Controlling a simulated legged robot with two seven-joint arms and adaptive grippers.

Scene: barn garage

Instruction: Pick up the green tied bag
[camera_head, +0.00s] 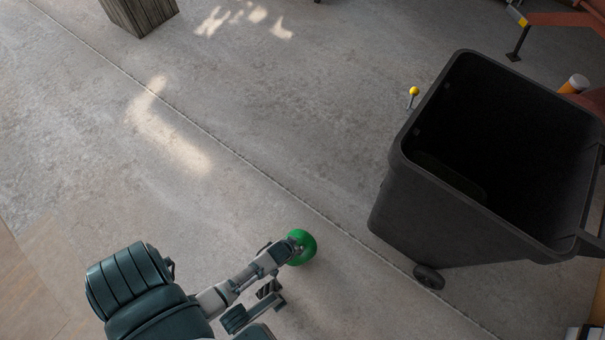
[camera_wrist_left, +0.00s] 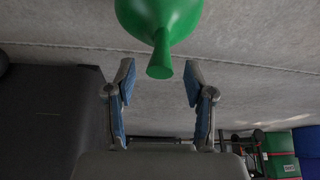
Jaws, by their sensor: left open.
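The green tied bag (camera_head: 305,247) lies on the concrete floor in the lower middle of the head view, partly hidden by my left gripper (camera_head: 283,272). In the left wrist view the green bag (camera_wrist_left: 160,20) shows at the top, its narrow tied neck pointing down into the picture. My left gripper (camera_wrist_left: 159,85) is open there, with one blue-padded finger on each side. The neck's end is about level with the fingertips and in line with the gap between them. No finger appears to touch it. My right gripper is not in either view.
A large black wheeled bin (camera_head: 395,205), open at the top, stands to the right of the bag. A small yellow-topped object (camera_head: 413,92) is beside it. A wooden planter or box (camera_head: 140,15) is at the top left. The floor left of the bag is clear.

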